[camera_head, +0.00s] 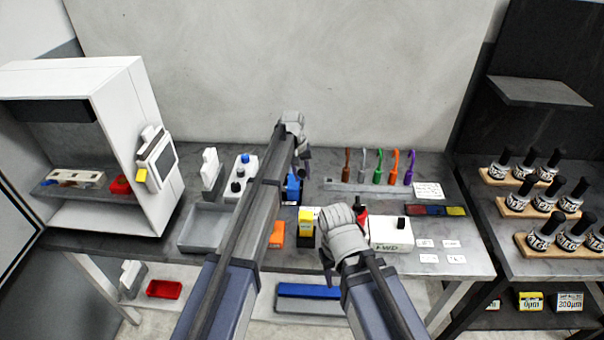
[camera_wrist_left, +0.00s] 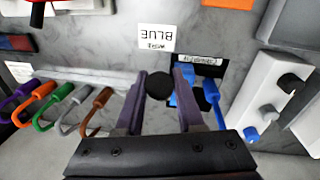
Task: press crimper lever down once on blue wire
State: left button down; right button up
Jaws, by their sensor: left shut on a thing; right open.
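The crimper shows as a blue and black device (camera_head: 291,190) on the bench, partly hidden by my left arm; its blue parts (camera_wrist_left: 186,88) also show in the left wrist view beside a crimper label. My left gripper (camera_head: 304,166) points down over this spot. In the left wrist view its fingers (camera_wrist_left: 158,90) are shut on a round black knob (camera_wrist_left: 159,86), seemingly the lever's end. I cannot tell the lever's angle. My right gripper (camera_head: 328,262) is open and empty over the front of the bench.
A rack (camera_head: 372,188) with several coloured hooked wires stands behind. A yellow and black item (camera_head: 306,222), an orange block (camera_head: 277,235) and a white box (camera_head: 392,235) crowd the front.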

pick_arm(q)
jog(key=s+f+t+b, duration=0.5)
jog(key=f+b, duration=0.4)
jog(key=b, duration=0.4)
jog(key=shift+s+f+m+t, duration=0.3)
jog(key=shift+t, duration=0.4)
jog(key=c, duration=0.5)
grip_release()
jog(key=shift+s+r, duration=0.1)
jog(key=shift+r, duration=0.05)
jog(key=p+v, duration=0.6)
jog(key=v, duration=0.1)
jog(key=shift+s+r, duration=0.2)
